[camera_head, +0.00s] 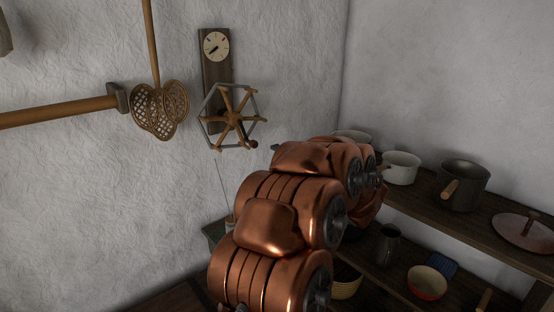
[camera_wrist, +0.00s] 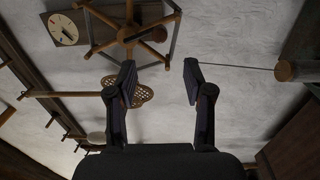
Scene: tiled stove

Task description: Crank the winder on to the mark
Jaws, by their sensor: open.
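The winder (camera_head: 232,118) is a spoked wheel with wooden arms and a grey metal rim, on a dark upright board (camera_head: 217,78) on the wall. A dark knob (camera_head: 253,144) sits at its lower right. Above it on the board is a round pale dial (camera_head: 216,46) with a dark hand pointing to the lower left and a small reddish mark near its upper edge. In the wrist view the winder (camera_wrist: 129,33) and dial (camera_wrist: 63,29) show beyond the fingers. My gripper (camera_wrist: 160,82) is open and empty, apart from the winder. In the head view my copper-coloured arm hides the gripper.
Wooden shelves at right hold a white pot (camera_head: 401,168), a dark pot (camera_head: 464,185), a lid (camera_head: 524,231) and a red bowl (camera_head: 427,283). A woven beater (camera_head: 159,109) and a wooden-handled tool (camera_head: 60,112) are left of the winder. A thin cord runs below it.

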